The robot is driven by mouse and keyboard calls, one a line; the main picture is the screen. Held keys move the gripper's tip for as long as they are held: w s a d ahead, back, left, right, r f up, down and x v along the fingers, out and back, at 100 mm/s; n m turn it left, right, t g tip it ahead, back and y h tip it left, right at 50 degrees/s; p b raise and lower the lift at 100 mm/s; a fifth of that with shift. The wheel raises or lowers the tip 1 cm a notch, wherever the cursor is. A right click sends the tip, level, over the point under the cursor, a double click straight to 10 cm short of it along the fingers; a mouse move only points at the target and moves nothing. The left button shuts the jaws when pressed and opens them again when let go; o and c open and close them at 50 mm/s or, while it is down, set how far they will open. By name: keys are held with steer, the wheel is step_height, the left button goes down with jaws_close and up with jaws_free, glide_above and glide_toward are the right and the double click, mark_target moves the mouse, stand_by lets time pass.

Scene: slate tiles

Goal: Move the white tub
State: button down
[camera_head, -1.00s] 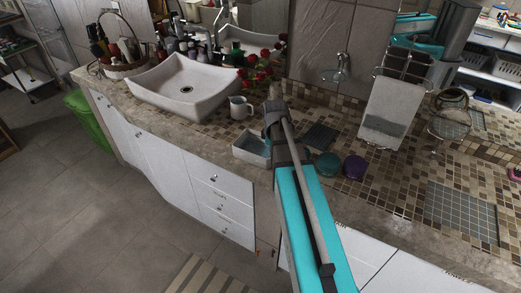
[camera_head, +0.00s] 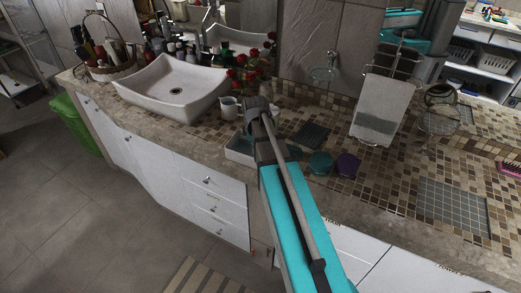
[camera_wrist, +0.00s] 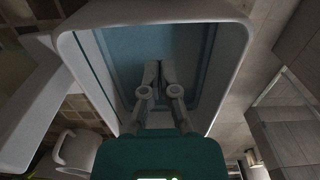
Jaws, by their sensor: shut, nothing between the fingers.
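The white tub (camera_head: 239,152), a box with a blue inside, stands on the counter between the sink and the teal round item, partly hidden behind my arm. In the wrist view the white rim of the tub (camera_wrist: 150,10) surrounds most of the picture, with its blue floor beyond my fingers. My gripper (camera_wrist: 158,76) is shut and empty, its fingers pointing towards the inside of the tub. How far they are from the floor I cannot tell. In the head view my gripper is hidden behind the arm.
A white jug (camera_head: 229,107) and red flowers (camera_head: 252,72) stand close behind the tub, and the white sink (camera_head: 172,88) lies to its left. A teal round item (camera_head: 320,162) and a purple one (camera_head: 347,164) stand to the right.

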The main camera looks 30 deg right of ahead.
step_height(320, 180, up, 2)
steer(key=shift+s+r+p, duration=0.15)
steer(key=shift+p, duration=0.55)
step_height(320, 180, up, 7)
steer(key=p, duration=0.7)
steer(key=shift+r, duration=0.15)
steer(key=shift+d, duration=0.1)
steer(key=s+a+m, duration=0.7)
steer(key=s+a, duration=0.4)
steer(key=a, duration=0.4)
steer(key=shift+a+m, duration=0.15)
steer(key=shift+m, duration=0.25)
stand_by(0.6)
